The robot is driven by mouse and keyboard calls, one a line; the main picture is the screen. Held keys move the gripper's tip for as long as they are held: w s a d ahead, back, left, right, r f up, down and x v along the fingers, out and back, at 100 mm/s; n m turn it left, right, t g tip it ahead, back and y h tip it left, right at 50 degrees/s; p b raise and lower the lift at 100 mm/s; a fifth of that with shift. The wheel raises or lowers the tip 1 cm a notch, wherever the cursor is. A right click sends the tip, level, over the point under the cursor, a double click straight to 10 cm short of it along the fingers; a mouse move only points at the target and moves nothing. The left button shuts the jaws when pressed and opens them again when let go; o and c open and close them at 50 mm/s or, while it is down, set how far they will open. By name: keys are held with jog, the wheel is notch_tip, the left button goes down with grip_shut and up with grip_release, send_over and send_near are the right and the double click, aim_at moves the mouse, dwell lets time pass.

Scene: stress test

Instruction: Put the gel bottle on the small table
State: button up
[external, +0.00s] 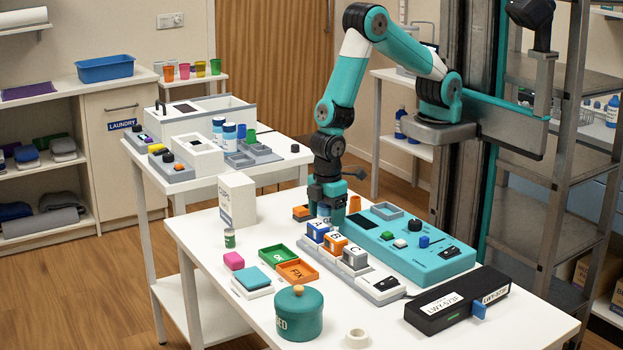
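My gripper (326,208) points straight down at the back of the front white table, between an orange block and the teal console. Its fingers are around or right above a small dark-blue item with a white label (326,220) whose letters seem to begin with G; it may be the gel bottle, but it is mostly hidden. I cannot tell whether the fingers touch it. A blue bottle (400,124) stands on a white side table (386,146) behind my arm. A small white table (222,77) with coloured cups stands at the back wall. Which is the task's small table is unclear.
The teal console (440,262), lettered cubes A, B, C (335,243), a white box (237,200), a teal lidded pot (299,313) and a black box (457,302) crowd the front table. Metal shelving (560,165) stands at right. The front table's left edge is fairly clear.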

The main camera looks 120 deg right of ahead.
notch_tip(320, 180, up, 13)
jog(key=shift+s+d+f+b, duration=0.1)
jog(key=shift+f+b, duration=0.1)
jog(key=shift+b, duration=0.2)
jog(key=s+a+r+n+y, duration=0.2)
jog(key=s+a+r, duration=0.4)
jog(key=s+r, duration=0.5)
jog(key=shift+a+n, duration=0.3)
jog(key=shift+a, duration=0.1)
jog(key=s+a+r+n, duration=0.1)
jog(key=s, duration=0.3)
jog(key=s+a+r+y, duration=0.1)
jog(key=s, duration=0.3)
jog(key=s+a+r+n+y, duration=0.1)
jog(key=s+r, duration=0.1)
jog(key=s, duration=0.2)
jog(key=shift+s+a+r+n, duration=0.1)
jog(key=shift+n, duration=0.2)
jog(key=shift+c, duration=1.3)
jog(key=shift+s, duration=0.35)
jog(key=shift+c, duration=0.5)
